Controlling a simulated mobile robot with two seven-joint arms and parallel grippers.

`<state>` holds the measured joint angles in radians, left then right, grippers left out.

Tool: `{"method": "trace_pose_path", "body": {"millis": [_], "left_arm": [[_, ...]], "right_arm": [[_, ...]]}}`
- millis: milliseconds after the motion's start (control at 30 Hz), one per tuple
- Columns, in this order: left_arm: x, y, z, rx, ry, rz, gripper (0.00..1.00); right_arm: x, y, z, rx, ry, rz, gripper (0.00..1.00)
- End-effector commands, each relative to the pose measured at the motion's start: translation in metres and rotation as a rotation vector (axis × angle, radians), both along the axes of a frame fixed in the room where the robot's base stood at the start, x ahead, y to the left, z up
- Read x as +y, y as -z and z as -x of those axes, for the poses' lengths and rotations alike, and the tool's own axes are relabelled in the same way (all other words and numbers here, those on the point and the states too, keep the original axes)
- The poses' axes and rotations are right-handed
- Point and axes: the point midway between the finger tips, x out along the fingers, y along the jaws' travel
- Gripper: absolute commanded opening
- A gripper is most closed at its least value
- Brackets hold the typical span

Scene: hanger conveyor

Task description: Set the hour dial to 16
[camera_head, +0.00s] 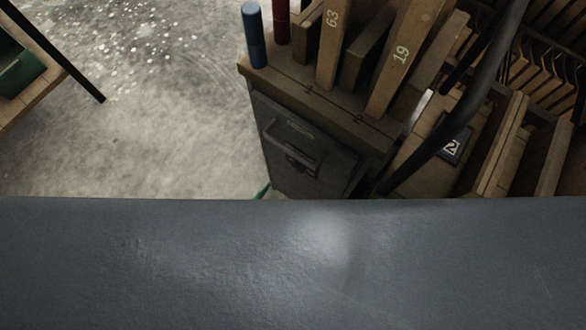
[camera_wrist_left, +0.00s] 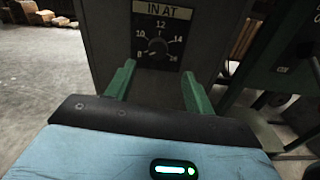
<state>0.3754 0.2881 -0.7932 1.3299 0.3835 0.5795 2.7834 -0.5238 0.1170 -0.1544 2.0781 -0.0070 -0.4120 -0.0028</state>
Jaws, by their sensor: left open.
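The hour dial (camera_wrist_left: 158,46) is a dark round knob on a grey panel (camera_wrist_left: 112,40) in the left wrist view. The numbers 8, 10, 12, 14 and 16 run around it, under a sign (camera_wrist_left: 164,10) reading "IN AT". Where its pointer stands is too small to tell for certain. My left gripper (camera_wrist_left: 158,70) is open, its two green fingers pointing toward the panel, one on each side below the dial. Nothing shows between the fingers, and they look apart from the knob. The dial is not seen in the head view. My right gripper is not in view.
The head view has a dark cabinet (camera_head: 290,150) with a handle, wooden slats numbered 63 and 19, and blue (camera_head: 253,35) and red posts. Slatted wooden racks (camera_head: 540,75) fill the right. Concrete floor (camera_head: 140,120) is open at left. A large grey surface covers the bottom.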

Motion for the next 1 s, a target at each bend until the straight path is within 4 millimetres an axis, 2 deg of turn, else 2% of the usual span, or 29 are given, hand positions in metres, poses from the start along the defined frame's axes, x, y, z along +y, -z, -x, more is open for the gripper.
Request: {"method": "trace_pose_path", "body": {"millis": [133, 433, 800, 1000], "left_arm": [[0.001, 0.004, -0.006, 0.031, 0.003, 0.082, 0.54], [-0.003, 0.003, -0.013, 0.036, 0.003, 0.095, 0.54], [-0.034, 0.003, -0.055, 0.036, 0.004, 0.094, 0.54], [-0.044, 0.003, -0.068, 0.035, 0.003, 0.093, 0.54]], "right_arm": [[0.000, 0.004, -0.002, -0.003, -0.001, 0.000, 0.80], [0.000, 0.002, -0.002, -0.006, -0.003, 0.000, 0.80], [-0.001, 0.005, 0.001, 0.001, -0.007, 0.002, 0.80], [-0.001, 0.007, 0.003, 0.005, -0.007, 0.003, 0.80]]}}
